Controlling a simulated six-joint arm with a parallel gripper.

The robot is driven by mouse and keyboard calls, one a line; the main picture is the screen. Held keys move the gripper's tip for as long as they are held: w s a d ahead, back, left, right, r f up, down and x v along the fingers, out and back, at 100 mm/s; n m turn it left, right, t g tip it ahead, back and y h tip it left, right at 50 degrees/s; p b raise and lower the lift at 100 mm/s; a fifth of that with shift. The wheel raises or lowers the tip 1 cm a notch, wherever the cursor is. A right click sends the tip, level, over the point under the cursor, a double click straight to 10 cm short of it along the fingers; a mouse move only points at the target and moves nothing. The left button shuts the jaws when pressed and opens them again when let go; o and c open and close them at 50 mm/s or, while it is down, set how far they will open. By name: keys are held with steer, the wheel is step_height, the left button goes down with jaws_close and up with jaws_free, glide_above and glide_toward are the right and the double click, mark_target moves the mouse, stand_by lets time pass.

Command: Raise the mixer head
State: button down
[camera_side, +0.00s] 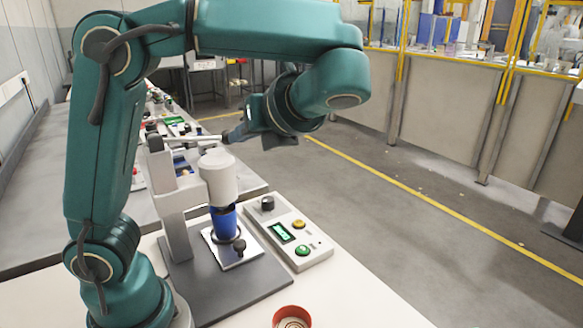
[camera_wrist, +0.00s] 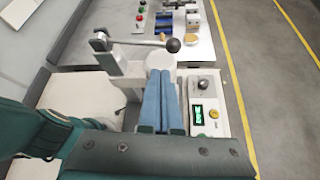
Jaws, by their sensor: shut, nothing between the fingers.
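The mixer stands on a dark grey base, with a pale column and a whitish cylindrical mixer head (camera_side: 218,178). The head's round top also shows in the wrist view (camera_wrist: 160,61). A blue cup (camera_side: 224,224) sits directly beneath the head on a light plate. A metal lever (camera_side: 190,139) runs out level from the top of the column; in the wrist view its dark ball knob (camera_wrist: 173,45) is plain. My gripper (camera_side: 232,135) is shut and empty, above the head at the knob end of the lever. I cannot tell whether its fingers (camera_wrist: 161,75) touch the knob.
A control panel (camera_side: 291,236) with a black dial, green display and yellow and green buttons stands right of the mixer. A red round container (camera_side: 291,317) is at the front edge of view. Another bench with small parts lies behind. Open floor is to the right.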

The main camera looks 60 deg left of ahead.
mark_target(218, 138)
steer(key=x, duration=0.9)
steer(key=shift+a, duration=0.1)
steer(key=shift+r, duration=0.1)
steer(key=shift+w+r+n+t, duration=0.1)
steer(key=shift+r+n+t, duration=0.55)
steer(key=shift+r, duration=0.25)
step_height(218, 138, up, 2)
steer(key=shift+r+n+t, duration=0.15)
steer(key=shift+n+t, duration=0.5)
steer(key=shift+t, duration=0.1)
steer(key=shift+s+r+n+t, duration=0.3)
steer(key=shift+r+n+t, duration=0.25)
steer(key=shift+r, duration=0.25)
steer(key=shift+s+r+n+t, duration=0.3)
steer(key=shift+r+n+t, duration=0.25)
steer(key=shift+r, duration=0.25)
